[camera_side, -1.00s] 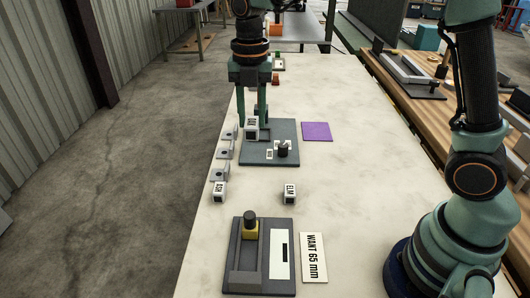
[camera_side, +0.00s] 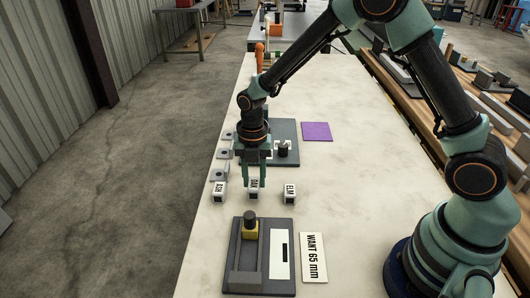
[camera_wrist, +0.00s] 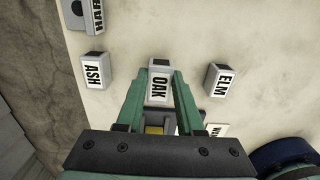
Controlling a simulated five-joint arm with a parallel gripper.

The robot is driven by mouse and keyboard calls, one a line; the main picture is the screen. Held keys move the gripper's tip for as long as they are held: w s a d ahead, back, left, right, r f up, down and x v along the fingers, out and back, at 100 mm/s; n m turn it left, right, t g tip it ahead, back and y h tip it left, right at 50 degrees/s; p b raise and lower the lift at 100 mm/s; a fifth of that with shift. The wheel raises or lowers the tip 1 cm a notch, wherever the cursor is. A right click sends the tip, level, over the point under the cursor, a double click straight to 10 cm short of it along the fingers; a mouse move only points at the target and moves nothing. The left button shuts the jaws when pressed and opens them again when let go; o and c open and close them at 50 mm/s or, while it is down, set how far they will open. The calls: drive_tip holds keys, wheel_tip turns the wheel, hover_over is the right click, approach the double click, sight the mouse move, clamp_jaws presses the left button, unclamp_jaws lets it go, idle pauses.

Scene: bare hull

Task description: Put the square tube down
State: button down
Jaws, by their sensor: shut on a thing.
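The square tube in my gripper is a short pale grey piece with a white label reading OAK; it shows in the side view (camera_side: 254,184) and in the wrist view (camera_wrist: 159,83). My gripper (camera_side: 253,180) is shut on it, with a green finger on each side. The tube is at or just above the pale table; I cannot tell if it touches. It sits between two similar tubes, one labelled ASH (camera_side: 218,192) on the left and one labelled ELM (camera_side: 290,193) on the right.
A dark fixture with a yellow block (camera_side: 250,229) and a WANT 65 mm card (camera_side: 314,257) lie at the front. A grey plate with a clamp (camera_side: 284,149) is behind my gripper, beside a purple square (camera_side: 317,131). Grey blocks (camera_side: 223,154) line the left edge.

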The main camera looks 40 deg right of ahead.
drive_tip(key=shift+f, duration=0.8)
drive_tip(key=shift+f, duration=0.1)
drive_tip(key=c, duration=0.5)
unclamp_jaws()
drive_tip(key=shift+c, duration=0.2)
wheel_tip(320, 180, up, 11)
wheel_tip(320, 180, up, 10)
drive_tip(key=m+t, duration=0.2)
drive_tip(key=m, duration=0.9)
hover_over(254, 181)
drive_tip(key=s+d, duration=0.4)
drive_tip(key=s, duration=0.1)
drive_tip(key=s+d+r+m+t, duration=0.2)
drive_tip(key=s+m, duration=0.7)
drive_tip(key=m, duration=0.7)
drive_tip(key=shift+d+r+t, duration=0.4)
drive_tip(key=shift+d+t, duration=0.4)
drive_tip(key=shift+d, duration=0.4)
